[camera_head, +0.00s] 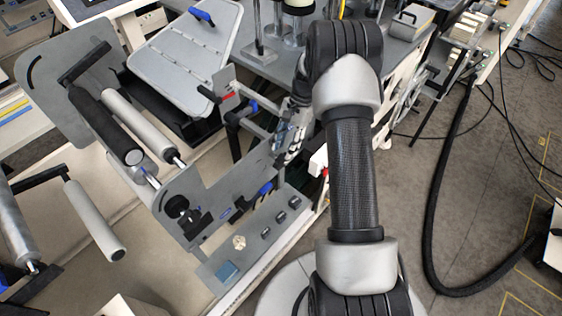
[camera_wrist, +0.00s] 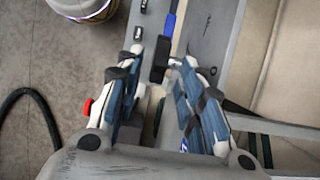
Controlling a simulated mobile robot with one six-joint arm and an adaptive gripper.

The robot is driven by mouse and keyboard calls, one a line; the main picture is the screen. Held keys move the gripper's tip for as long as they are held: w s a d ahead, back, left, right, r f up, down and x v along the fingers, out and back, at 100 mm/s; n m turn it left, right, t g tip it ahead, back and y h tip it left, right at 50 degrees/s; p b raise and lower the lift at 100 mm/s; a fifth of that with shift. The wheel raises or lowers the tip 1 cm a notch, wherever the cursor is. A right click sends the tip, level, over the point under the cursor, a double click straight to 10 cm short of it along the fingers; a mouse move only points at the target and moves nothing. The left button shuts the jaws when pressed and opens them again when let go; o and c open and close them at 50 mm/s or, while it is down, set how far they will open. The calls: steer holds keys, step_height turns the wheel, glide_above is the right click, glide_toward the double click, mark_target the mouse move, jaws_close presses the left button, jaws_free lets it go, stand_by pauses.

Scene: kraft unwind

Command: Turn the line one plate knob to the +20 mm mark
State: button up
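My gripper (camera_wrist: 160,62) is open, its blue-padded fingers spread apart in the wrist view. In the head view it is partly hidden behind my arm, beside the grey plate (camera_head: 212,184). A black block (camera_wrist: 160,60) shows between or just beyond the fingertips; contact cannot be told. A blue part (camera_wrist: 169,22) lies above it in the wrist view. A dark round knob (camera_head: 177,207) sits on the left end of the grey plate. A blue-ended black part (camera_head: 264,189) is right of it. Which is the line one plate knob, and the +20 mm mark, I cannot make out.
A grey panel (camera_head: 226,252) carries several small black controls, a pale round knob (camera_head: 239,242) and a blue square. Rollers (camera_head: 108,125) stand at the left. A tilted grey tray (camera_head: 187,55) is behind. A black hose (camera_head: 436,210) lies on the floor at right.

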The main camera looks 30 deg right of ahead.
mark_target(283, 155)
steer(key=b+x, duration=0.1)
steer(key=x, duration=0.5)
steer(key=shift+c, duration=0.2)
jaws_close()
